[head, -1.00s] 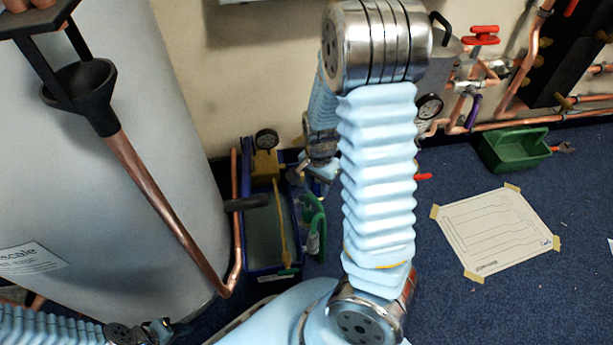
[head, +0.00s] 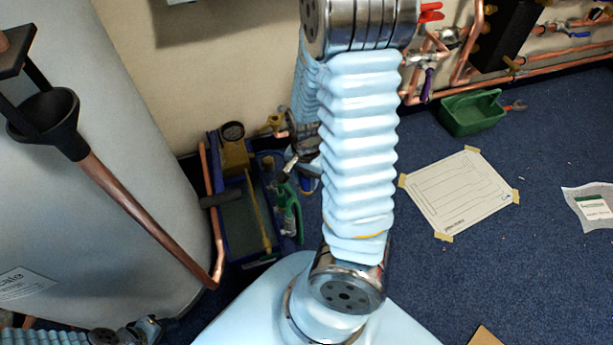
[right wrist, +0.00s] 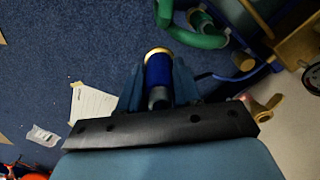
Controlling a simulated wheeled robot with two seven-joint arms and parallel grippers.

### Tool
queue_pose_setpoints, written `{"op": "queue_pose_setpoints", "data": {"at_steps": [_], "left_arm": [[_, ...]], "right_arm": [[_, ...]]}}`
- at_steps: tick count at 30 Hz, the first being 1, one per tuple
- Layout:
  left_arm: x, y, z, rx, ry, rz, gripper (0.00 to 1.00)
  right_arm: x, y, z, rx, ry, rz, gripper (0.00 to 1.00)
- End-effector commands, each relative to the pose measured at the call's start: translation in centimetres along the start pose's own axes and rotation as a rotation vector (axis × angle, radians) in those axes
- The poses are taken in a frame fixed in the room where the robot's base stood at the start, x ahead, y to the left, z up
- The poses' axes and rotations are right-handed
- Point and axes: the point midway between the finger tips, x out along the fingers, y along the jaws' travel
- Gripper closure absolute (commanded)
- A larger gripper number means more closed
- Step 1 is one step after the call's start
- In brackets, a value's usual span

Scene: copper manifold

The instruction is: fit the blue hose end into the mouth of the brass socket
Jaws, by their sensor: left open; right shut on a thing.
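My right gripper (right wrist: 158,92) is shut on the blue hose end (right wrist: 158,72), a dark blue cylinder with a brass-coloured ring at its far end. In the head view my right gripper (head: 297,160) is small and partly hidden behind my own arm. A brass fitting (head: 272,122) shows just behind and left of it. A brass piece (right wrist: 263,108) also shows in the right wrist view, right of the gripper and apart from the hose end. I cannot tell whether either is the socket, and no mouth is visible. My left gripper (head: 150,328) is open and empty at the bottom left.
A blue crate (head: 229,245) with a gauge and green hose (head: 290,212) stands left of my right gripper. A large grey cylinder (head: 130,200) and copper pipe (head: 140,210) fill the left. Copper pipework, a green tray (head: 470,112) and a paper sheet (head: 460,192) lie right.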

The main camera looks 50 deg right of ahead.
Motion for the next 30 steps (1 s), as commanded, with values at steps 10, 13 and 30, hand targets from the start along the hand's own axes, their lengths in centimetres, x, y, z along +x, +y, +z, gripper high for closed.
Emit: {"op": "queue_pose_setpoints", "data": {"at_steps": [10, 13, 30], "left_arm": [[-2.7, 1.0, -0.1, 0.000, 0.000, 0.000, 0.57], [-3.3, 1.2, -0.1, 0.000, 0.000, 0.000, 0.57], [-4.3, 1.5, -0.1, 0.000, 0.000, 0.000, 0.57]], "right_arm": [[-2.6, 0.0, 0.0, 0.001, 0.000, 0.000, 1.00], [-3.2, 0.0, 0.0, 0.002, 0.000, 0.000, 1.00], [-4.1, -0.2, 0.1, 0.000, 0.000, 0.000, 1.00]]}}
